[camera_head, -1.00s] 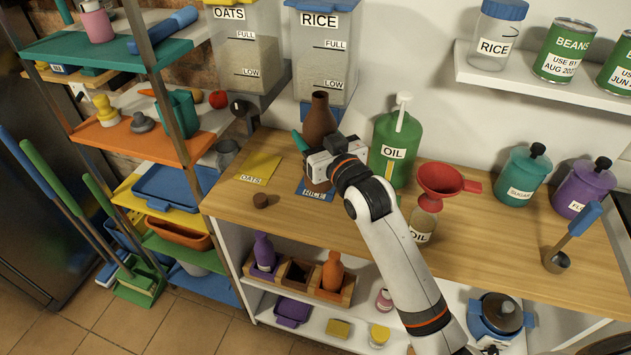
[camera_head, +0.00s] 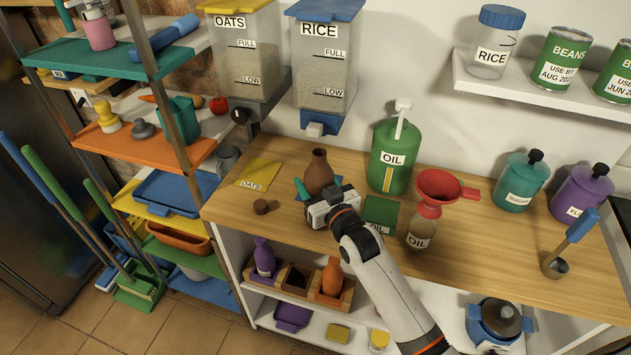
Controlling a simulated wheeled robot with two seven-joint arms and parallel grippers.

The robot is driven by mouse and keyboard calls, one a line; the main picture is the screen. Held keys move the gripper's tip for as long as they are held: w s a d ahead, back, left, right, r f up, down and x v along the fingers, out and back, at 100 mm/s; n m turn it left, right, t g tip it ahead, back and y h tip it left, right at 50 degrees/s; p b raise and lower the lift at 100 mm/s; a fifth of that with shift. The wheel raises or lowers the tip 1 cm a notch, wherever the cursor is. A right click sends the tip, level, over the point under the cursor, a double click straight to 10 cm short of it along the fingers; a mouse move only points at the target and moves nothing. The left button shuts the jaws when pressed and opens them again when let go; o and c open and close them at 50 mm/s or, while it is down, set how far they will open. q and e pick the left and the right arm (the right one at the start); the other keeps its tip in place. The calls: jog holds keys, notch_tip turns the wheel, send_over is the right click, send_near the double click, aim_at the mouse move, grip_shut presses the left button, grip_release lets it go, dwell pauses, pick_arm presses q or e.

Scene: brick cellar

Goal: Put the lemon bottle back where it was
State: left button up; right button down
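A dark brown bottle (camera_head: 319,168) stands upright on or just above the wooden counter, its lower part hidden by my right gripper (camera_head: 313,191). The gripper is at the bottle's body, with a teal finger at its left side; it appears shut on it, though the contact is mostly hidden. I see no lemon label on any bottle. A wooden rack (camera_head: 291,292) on the shelf below holds a purple bottle (camera_head: 264,258) at left and an orange bottle (camera_head: 332,277) at right; its middle compartment looks empty. My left gripper is not in view.
To the right stand a green oil jug (camera_head: 390,160) and a small oil jar (camera_head: 421,232) with a red funnel (camera_head: 441,187) on it. A green oil card (camera_head: 379,213) and yellow oats card (camera_head: 258,174) lie flat. A brown cap-like piece (camera_head: 261,206) lies near the front left.

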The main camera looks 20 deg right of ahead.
jog(key=shift+c, duration=2.3)
grip_release()
jog(key=shift+f, duration=0.1)
jog(key=shift+s, duration=0.25)
jog(key=s+d+b, duration=0.2)
jog(key=s, duration=0.9)
jog(key=shift+s+d, duration=0.15)
jog(key=shift+d, duration=0.05)
